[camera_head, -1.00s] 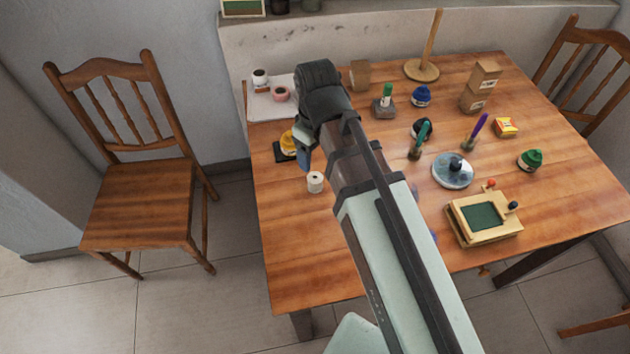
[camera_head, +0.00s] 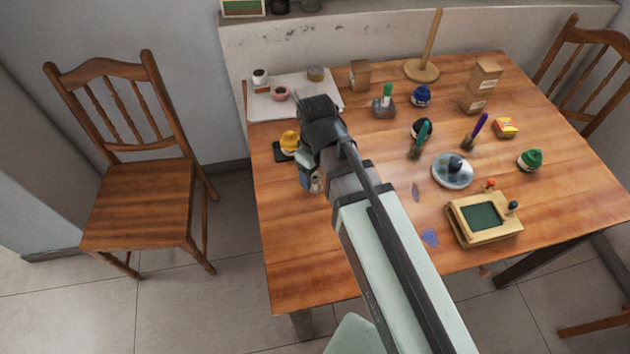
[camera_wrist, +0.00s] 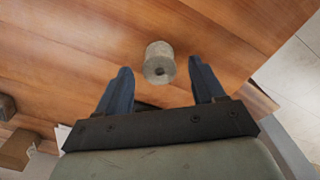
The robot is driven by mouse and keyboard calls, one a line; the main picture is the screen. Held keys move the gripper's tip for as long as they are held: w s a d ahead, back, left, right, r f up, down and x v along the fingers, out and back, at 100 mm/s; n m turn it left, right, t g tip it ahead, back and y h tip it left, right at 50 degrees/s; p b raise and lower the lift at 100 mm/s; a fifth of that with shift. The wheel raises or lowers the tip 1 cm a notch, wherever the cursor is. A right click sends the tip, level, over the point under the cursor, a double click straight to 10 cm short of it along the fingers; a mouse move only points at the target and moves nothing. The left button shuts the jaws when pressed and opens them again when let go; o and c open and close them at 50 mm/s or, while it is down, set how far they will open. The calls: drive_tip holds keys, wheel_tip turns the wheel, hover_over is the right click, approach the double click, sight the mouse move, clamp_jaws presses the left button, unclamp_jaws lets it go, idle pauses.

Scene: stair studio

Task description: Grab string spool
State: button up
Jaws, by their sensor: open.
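The string spool (camera_wrist: 159,62) is a small pale roll with a dark centre hole, on the wooden table. In the wrist view it lies just beyond and between the tips of my gripper (camera_wrist: 160,78), whose two dark blue fingers are spread apart and empty. In the head view the string spool (camera_head: 316,183) is mostly hidden behind my gripper (camera_head: 308,181), which is over the table's left part. I cannot tell from the frames whether a finger touches the spool.
A yellow-topped bottle (camera_head: 290,140) on a dark pad stands close behind my gripper. A white sheet (camera_head: 262,108) with small cups lies at the back left. Several bottles, boxes and a framed tray (camera_head: 460,234) fill the right side. The front left of the table is clear.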

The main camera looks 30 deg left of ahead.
sight(316, 178)
drive_tip(key=shift+w+a+f, duration=0.1)
drive_tip(key=shift+f, duration=2.05)
drive_tip(key=c, duration=1)
drive_tip(key=shift+r, duration=0.1)
